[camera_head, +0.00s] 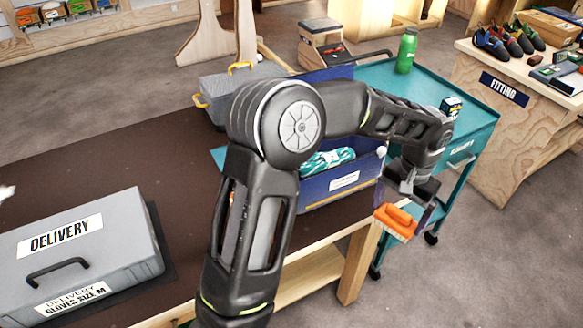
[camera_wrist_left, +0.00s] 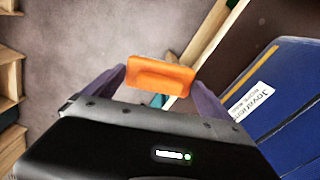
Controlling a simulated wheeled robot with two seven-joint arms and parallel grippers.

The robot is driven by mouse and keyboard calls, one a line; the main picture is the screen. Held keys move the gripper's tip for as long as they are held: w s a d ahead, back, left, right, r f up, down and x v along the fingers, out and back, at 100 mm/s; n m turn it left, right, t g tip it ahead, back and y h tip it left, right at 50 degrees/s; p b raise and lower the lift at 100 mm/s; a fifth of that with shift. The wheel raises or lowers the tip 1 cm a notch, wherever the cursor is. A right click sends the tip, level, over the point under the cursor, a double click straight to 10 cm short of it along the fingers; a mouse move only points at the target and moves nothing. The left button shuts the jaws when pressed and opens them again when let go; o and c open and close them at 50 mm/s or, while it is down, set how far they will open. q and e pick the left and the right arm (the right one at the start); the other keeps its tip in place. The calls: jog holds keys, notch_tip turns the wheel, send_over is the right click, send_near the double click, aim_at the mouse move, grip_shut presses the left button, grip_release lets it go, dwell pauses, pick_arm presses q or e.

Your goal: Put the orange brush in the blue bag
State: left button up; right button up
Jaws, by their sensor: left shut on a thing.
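The orange brush (camera_head: 397,219) has an orange back and a paler strip along its lower edge. My left gripper (camera_head: 405,203) is shut on it and holds it in the air beyond the table edge. The left wrist view also shows the brush (camera_wrist_left: 160,77) between the two fingers (camera_wrist_left: 160,84). The blue container with a white label (camera_head: 335,187) stands on the dark table, left of the gripper, and holds a teal and white bundle. It looks box-like; I cannot tell whether it is the bag. It shows at the right of the left wrist view (camera_wrist_left: 285,100). My right gripper is not in view.
A grey delivery case (camera_head: 80,250) lies on the dark table (camera_head: 140,165) at the left. A grey toolbox (camera_head: 225,85) stands behind my arm. A teal cart (camera_head: 465,110) with a green bottle (camera_head: 406,50) stands behind the gripper. Floor is open at the right.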

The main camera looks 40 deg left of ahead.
pick_arm(q)
jog(key=shift+s+a, duration=0.2)
jog(key=shift+a, duration=0.2)
jog(key=shift+d, duration=0.1)
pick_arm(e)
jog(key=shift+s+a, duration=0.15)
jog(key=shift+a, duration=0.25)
pick_arm(q)
jog(key=shift+w, duration=0.1)
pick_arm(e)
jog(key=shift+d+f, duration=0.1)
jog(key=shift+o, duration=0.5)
